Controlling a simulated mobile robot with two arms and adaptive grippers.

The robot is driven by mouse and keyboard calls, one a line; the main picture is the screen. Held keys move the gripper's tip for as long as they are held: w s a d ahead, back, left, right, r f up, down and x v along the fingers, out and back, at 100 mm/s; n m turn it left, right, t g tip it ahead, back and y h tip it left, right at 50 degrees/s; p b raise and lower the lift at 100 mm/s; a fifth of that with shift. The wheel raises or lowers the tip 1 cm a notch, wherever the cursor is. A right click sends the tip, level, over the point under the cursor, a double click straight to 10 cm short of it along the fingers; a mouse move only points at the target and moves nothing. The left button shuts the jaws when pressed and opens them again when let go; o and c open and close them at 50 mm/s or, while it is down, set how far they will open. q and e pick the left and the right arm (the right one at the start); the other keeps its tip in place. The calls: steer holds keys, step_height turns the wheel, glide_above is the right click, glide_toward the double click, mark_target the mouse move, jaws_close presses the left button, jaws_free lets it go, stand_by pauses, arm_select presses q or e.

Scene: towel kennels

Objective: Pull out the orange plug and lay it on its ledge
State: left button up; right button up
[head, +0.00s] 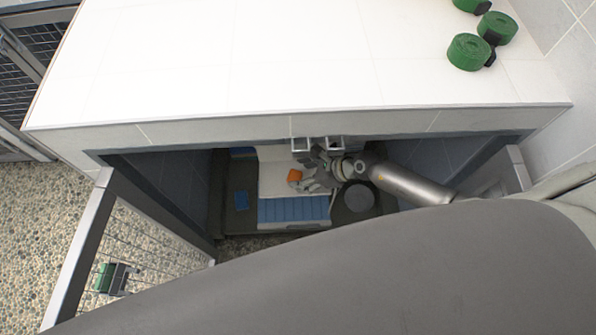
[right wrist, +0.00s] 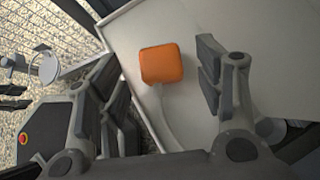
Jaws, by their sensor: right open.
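The orange plug (head: 294,175) is a small rounded block in the recess under the white tiled top. In the right wrist view the plug (right wrist: 161,63) shows against a pale panel, with a pale strip running down from it. My right gripper (head: 309,183) is beside it. In the right wrist view the right gripper (right wrist: 160,78) is open, one finger on each side of the plug, with gaps. I cannot tell whether the plug is seated or loose, nor which surface is its ledge. Dark finger-like parts at the wrist view's left edge may be my left gripper (right wrist: 12,97), cut off.
Green rolls (head: 469,52) lie on the white tiled top (head: 230,70). A metal-framed door (head: 80,250) stands open at left. The recess walls are close around my arm.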

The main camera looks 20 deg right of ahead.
steer(key=p+v, duration=0.4)
steer(key=v, duration=0.5)
steer(key=shift+d+r, duration=0.15)
steer(key=shift+s, duration=0.1)
